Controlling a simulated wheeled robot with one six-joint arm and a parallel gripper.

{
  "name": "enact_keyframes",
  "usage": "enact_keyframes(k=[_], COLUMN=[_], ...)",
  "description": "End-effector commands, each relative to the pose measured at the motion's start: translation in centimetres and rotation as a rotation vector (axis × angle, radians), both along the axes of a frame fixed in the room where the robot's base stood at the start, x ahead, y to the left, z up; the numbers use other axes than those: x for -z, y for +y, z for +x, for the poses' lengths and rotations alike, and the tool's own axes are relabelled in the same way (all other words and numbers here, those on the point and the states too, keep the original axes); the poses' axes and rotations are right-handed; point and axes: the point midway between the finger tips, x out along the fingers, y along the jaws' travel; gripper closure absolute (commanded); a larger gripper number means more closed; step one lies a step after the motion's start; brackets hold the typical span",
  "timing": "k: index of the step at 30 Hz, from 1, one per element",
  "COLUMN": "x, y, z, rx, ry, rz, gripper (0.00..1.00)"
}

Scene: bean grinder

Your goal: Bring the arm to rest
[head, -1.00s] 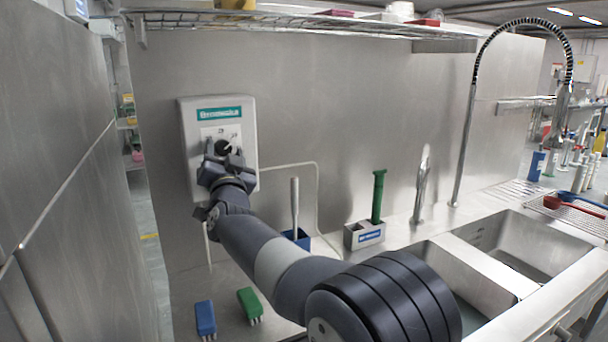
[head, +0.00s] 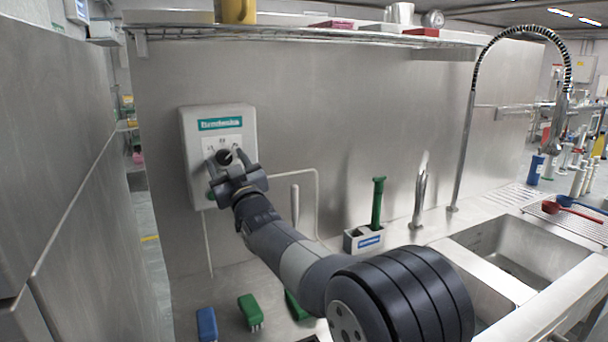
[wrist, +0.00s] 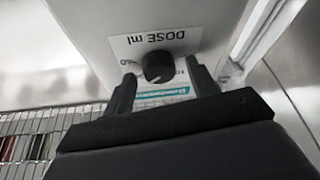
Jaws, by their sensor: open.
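My gripper (head: 223,160) is at the white wall-mounted dispenser box (head: 190,128) with a teal label, in the head view. Its two fingers are spread, one on each side of the black dose knob (head: 225,156). In the wrist view the open fingers of my gripper (wrist: 158,85) stand either side of the black knob (wrist: 158,66), with a gap showing beside it. The knob sits on a white label reading "DOSE ml". My arm reaches from the lower right across the counter to the box.
A wire shelf (head: 330,32) with a yellow mug (head: 236,10) runs above. Blue (head: 206,323) and green (head: 250,310) brushes lie on the counter below. A grey holder (head: 364,239), tap (head: 420,190) and sink (head: 520,258) stand to the right. A steel wall (head: 55,170) is close on the left.

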Motion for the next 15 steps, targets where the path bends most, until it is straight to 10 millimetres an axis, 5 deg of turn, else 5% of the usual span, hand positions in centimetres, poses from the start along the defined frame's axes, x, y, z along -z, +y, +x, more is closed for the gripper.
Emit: enact_keyframes(k=[15], x=[-0.55], y=[-0.19], z=[0.11], rx=[0.000], ry=[-0.125], rz=[-0.263], gripper=[0.45])
